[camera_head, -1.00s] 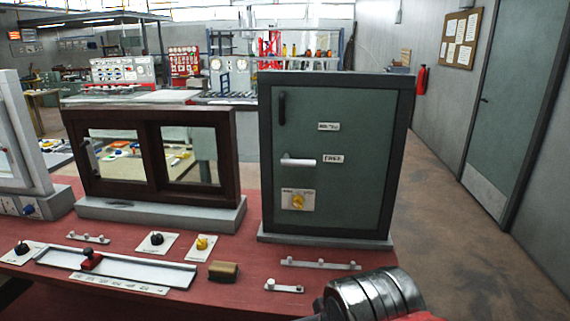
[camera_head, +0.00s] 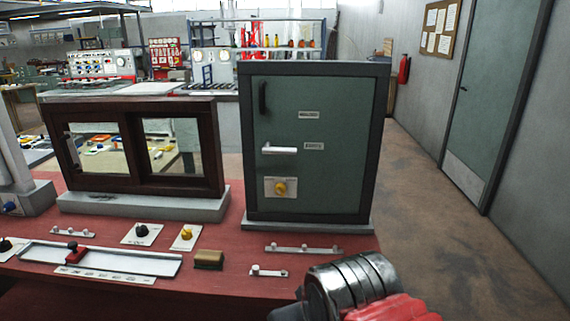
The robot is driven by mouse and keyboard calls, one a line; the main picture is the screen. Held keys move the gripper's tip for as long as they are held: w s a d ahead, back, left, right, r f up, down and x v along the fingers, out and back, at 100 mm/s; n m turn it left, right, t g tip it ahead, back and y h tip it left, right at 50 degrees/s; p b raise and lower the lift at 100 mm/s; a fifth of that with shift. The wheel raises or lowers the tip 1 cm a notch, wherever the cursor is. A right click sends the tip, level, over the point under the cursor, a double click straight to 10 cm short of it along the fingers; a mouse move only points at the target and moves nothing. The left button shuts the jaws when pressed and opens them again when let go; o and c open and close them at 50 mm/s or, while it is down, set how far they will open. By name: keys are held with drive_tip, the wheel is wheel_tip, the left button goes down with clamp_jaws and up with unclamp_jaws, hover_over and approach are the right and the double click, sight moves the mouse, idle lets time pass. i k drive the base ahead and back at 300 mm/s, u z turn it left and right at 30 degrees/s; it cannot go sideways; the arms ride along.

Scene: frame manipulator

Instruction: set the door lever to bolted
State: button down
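The green door (camera_head: 330,185) in its dark frame stands shut on the red bench, right of the middle. Its white lever (camera_head: 280,151) points level to the right, beside a small label (camera_head: 314,146) too blurred to read. Another label (camera_head: 309,115) sits above it. A black pull handle (camera_head: 263,97) is at the door's upper left, and a yellow knob (camera_head: 280,188) on a white plate is below the lever. Part of my arm, grey and red, shows at the bottom right, in front of the bench. My gripper's fingers are not visible.
A brown sliding-window frame (camera_head: 212,150) stands left of the door. A slider track (camera_head: 130,262) with a red knob, a brown block (camera_head: 209,260) and small white peg rails (camera_head: 303,249) lie on the bench front. The floor on the right is clear.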

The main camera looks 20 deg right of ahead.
sight(267, 148)
drive_tip(key=k, duration=1.25)
drive_tip(key=u, duration=0.65)
drive_tip(key=i, duration=0.9)
drive_tip(key=u, duration=0.45)
drive_tip(key=i, duration=0.9)
drive_tip(key=z, duration=0.7)
drive_tip(key=i, duration=0.85)
drive_tip(key=z, duration=0.7)
